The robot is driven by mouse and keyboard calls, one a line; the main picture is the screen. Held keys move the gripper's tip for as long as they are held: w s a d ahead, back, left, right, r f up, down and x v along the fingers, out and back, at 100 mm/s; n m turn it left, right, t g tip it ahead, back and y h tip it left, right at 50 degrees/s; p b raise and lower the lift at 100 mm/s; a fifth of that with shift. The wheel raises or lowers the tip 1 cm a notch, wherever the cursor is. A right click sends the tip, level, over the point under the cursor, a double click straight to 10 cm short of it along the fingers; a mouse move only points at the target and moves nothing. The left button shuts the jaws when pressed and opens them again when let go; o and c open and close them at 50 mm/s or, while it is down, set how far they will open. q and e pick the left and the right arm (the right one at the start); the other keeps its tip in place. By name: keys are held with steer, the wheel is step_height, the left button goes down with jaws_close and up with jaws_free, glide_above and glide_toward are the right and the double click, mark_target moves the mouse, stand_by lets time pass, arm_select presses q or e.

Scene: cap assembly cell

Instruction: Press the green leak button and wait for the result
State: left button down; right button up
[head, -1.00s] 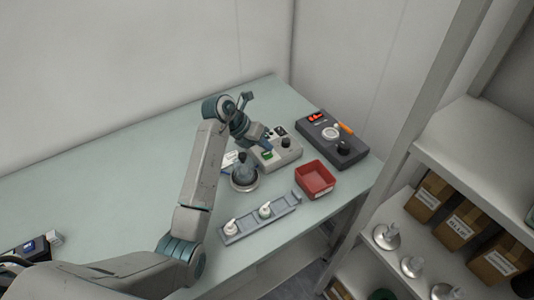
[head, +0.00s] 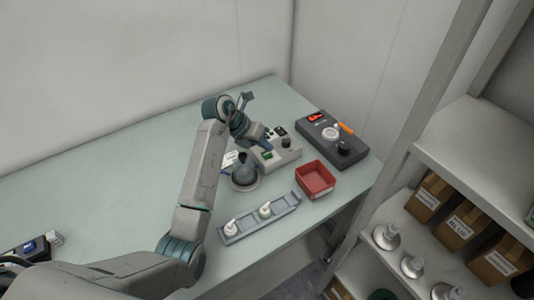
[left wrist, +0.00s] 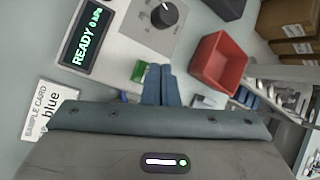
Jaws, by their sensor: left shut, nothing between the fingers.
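The grey leak tester (head: 290,153) stands on the table with a black knob (head: 286,142). In the left wrist view its dark display (left wrist: 88,40) reads READY in green, with a smaller kPa reading beside it. The green button (left wrist: 139,70) shows just left of my left gripper's fingertips (left wrist: 160,70). My left gripper is shut and empty, low over the tester; I cannot tell whether the fingers touch its surface. In the head view the left gripper (head: 267,143) partly hides the tester. My right gripper is not in view.
A red bin (head: 316,179) stands right of the tester. A grey rack (head: 260,221) with two white-topped parts lies in front. A round grey fixture (head: 245,178), a sample card (left wrist: 47,112) reading blue and a dark device (head: 332,140) are nearby. The table's left side is largely clear.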

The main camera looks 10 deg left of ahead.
mark_target(265, 155)
arm_select(q)
steer(key=shift+f, duration=0.1)
stand_by(0.3)
steer(key=shift+f, duration=0.35)
steer(key=shift+f+b, duration=0.45)
steer(key=shift+b, duration=0.1)
stand_by(0.4)
stand_by(0.4)
steer(key=shift+r+p, duration=0.65)
steer(key=shift+r, duration=0.25)
steer(key=shift+r, duration=0.1)
step_height(265, 155, up, 5)
steer(key=p, duration=0.3)
steer(key=shift+p, duration=0.35)
